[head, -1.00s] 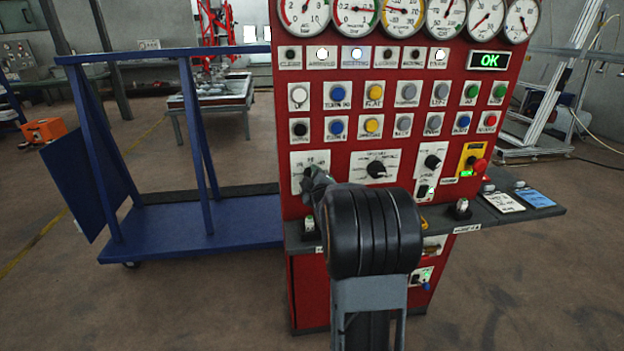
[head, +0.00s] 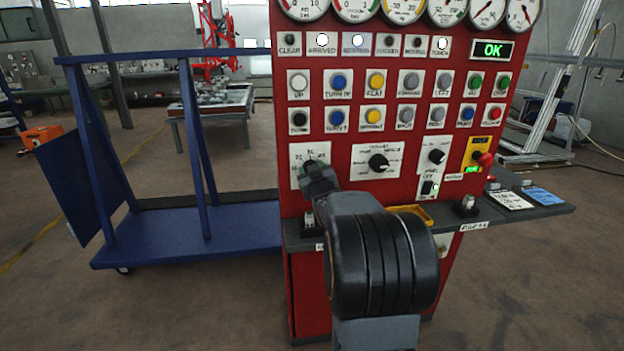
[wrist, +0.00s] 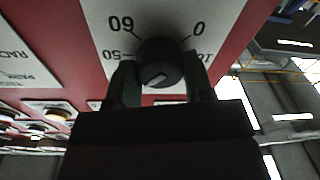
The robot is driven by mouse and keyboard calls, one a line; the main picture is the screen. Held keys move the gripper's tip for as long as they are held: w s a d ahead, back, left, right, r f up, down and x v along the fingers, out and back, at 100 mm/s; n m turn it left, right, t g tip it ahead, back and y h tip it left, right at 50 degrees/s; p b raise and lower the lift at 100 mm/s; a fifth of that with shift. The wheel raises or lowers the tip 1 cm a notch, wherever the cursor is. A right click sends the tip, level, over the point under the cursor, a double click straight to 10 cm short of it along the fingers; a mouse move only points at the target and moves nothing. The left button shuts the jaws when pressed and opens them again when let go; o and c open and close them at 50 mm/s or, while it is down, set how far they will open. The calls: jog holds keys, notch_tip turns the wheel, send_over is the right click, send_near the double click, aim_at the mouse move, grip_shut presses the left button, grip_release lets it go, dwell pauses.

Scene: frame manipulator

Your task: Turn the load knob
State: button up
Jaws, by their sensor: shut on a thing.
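The load knob (wrist: 160,62) is round and black, with a pale line on its face. It sits on a white plate (wrist: 100,14) with the numbers 0, 10, 50 and 60 around it. My gripper (wrist: 162,80) has one dark finger on each side of the knob and is shut on it. In the head view my gripper (head: 318,178) is at the leftmost knob plate (head: 297,153) of the red panel. There my gripper hides most of the knob, and I cannot read the name on its plate.
A larger selector knob (head: 379,163) and a small knob (head: 436,156) stand to the right. A red emergency button (head: 484,159) is beyond them. Rows of coloured buttons lie above, and a grey shelf (head: 540,207) juts out below. A blue cart (head: 190,235) stands left.

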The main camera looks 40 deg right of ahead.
jog(key=m+b, duration=0.2)
jog(key=m, duration=0.4)
jog(key=shift+f+m+h+b, duration=0.15)
jog(key=shift+m+h+b, duration=0.15)
jog(key=shift+m+b, duration=0.1)
dwell(0.4)
jog(key=o, duration=0.9)
jog(key=shift+o, duration=0.2)
jog(key=shift+s, duration=0.1)
jog(key=r+v, duration=0.1)
jog(key=v, duration=1.2)
jog(key=shift+s+a+f, duration=0.2)
jog(key=shift+a+f, duration=0.05)
jog(key=shift+f, duration=0.25)
